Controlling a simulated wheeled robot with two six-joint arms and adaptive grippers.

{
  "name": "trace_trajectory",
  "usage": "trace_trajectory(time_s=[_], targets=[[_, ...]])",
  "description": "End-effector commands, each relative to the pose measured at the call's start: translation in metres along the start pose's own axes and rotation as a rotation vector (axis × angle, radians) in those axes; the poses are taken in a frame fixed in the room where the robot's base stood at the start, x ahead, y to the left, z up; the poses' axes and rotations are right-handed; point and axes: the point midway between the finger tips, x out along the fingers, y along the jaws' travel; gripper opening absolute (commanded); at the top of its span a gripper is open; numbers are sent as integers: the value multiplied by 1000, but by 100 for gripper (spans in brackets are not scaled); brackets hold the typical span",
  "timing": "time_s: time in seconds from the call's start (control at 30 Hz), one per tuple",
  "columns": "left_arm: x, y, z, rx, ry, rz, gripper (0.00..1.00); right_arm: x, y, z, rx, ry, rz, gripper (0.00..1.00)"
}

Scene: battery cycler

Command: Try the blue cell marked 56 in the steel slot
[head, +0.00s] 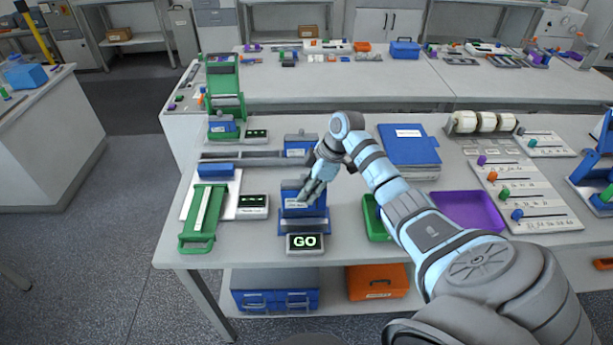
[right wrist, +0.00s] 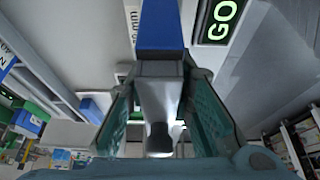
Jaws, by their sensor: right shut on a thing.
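My right gripper (head: 308,194) reaches down to a blue block with a white label (head: 291,204), which stands in a steel-and-blue holder (head: 318,224). In the right wrist view, the fingers (right wrist: 160,125) close around a pale grey piece with a dark tip (right wrist: 158,137). A blue body (right wrist: 160,25) continues straight on from that piece, and I take it to be the blue cell. No number 56 is readable on it. The fingers hide part of the block, and I cannot tell how deep it sits. My left gripper is not in view.
A display reading GO (head: 305,242) stands in front of the holder. A green frame (head: 203,215) and a dark display (head: 252,206) are to the left. A green tray (head: 375,224) and a purple tray (head: 468,211) are to the right. Blue folders (head: 408,146) lie behind.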

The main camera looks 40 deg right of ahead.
Motion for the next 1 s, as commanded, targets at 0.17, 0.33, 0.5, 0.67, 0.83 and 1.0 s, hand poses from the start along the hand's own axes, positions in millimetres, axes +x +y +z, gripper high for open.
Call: trace_trajectory(time_s=[0.17,0.33,0.5,0.67,0.83,1.0], targets=[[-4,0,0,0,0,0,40,-12,0,-5,-2,1,2,0],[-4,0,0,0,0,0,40,-21,1,-9,-1,1,2,0],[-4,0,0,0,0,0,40,-32,1,-13,-2,1,3,0],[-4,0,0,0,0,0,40,-35,0,-15,-1,1,1,0],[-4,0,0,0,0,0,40,-35,0,-15,-1,1,1,0],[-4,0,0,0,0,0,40,-35,0,-15,-1,1,1,0]])
